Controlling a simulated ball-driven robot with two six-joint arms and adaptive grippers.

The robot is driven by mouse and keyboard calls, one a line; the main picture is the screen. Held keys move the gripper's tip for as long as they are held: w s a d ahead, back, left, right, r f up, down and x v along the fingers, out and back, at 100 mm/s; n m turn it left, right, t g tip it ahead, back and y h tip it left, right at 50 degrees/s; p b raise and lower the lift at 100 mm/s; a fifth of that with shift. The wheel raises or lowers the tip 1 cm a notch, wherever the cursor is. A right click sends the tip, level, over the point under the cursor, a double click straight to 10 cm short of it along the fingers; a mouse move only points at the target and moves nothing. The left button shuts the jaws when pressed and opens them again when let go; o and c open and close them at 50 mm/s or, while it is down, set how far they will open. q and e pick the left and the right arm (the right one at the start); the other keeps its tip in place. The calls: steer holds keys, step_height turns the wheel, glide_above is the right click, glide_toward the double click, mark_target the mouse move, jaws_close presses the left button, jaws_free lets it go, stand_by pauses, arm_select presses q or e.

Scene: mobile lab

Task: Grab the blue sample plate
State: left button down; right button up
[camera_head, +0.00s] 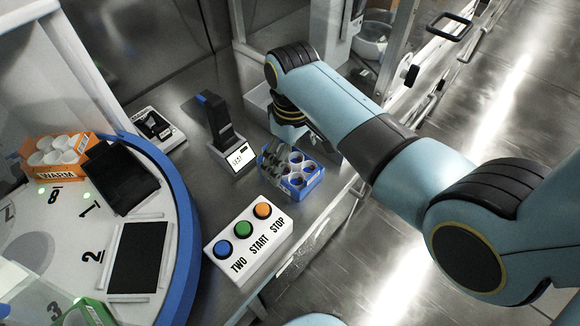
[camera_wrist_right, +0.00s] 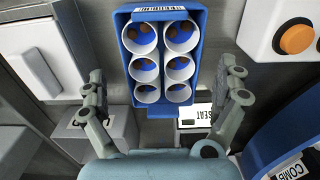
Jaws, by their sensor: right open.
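The blue sample plate (camera_head: 308,184) holds several white tubes in two rows and stands on the metal bench, just right of a small display. It also shows in the right wrist view (camera_wrist_right: 161,54), at top centre. My right gripper (camera_head: 280,152) is over the far side of the plate in the head view, partly covering it. In the wrist view the right gripper (camera_wrist_right: 164,75) is open, one finger on each side of the plate with gaps between; no contact shows. My left gripper is not in view.
A white button box (camera_head: 262,262) stands in front of the plate. A black upright device with a display (camera_head: 240,158) is close on its left. A blue-rimmed round carousel (camera_head: 185,215) carries an orange box (camera_head: 55,176) of white cups. The bench edge is near on the right.

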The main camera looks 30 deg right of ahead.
mark_target(290, 163)
step_height(290, 163, down, 4)
steer(key=shift+w+a+r, duration=0.15)
steer(key=shift+r, duration=0.1)
steer(key=shift+c, duration=0.3)
steer(key=c, duration=1)
steer(key=shift+r, duration=0.15)
steer(key=shift+c, duration=0.2)
